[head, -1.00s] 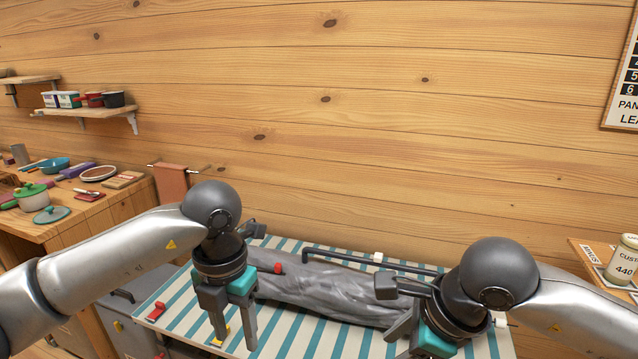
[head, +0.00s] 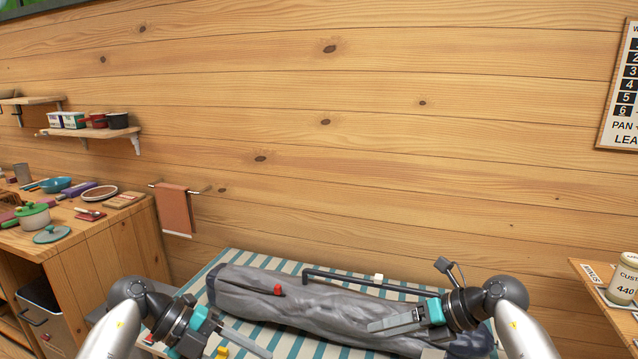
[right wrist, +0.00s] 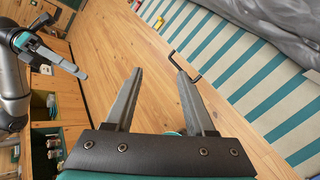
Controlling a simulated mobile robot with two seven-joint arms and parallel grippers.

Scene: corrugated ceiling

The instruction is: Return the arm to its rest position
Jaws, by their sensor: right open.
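My right gripper (head: 398,329) is above the right part of a grey cloth bundle (head: 290,302). In the right wrist view its two fingers (right wrist: 154,66) stand apart with nothing between them. My left gripper (head: 230,350) is low at the left front of the striped table, with its fingers apart and no object seen in them. The left arm also shows at the upper left of the right wrist view (right wrist: 62,60). Both arms are bent, with the hands pointing inward. The lower parts of both arms are cut off by the picture edge.
The grey bundle lies on a teal-and-white striped table (head: 236,257), with a red piece (head: 277,289) on it and a dark bar (head: 345,280) behind. A wooden counter (head: 110,240) with pots stands left. A jar (head: 625,280) stands on a right-hand surface. The wooden wall is behind.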

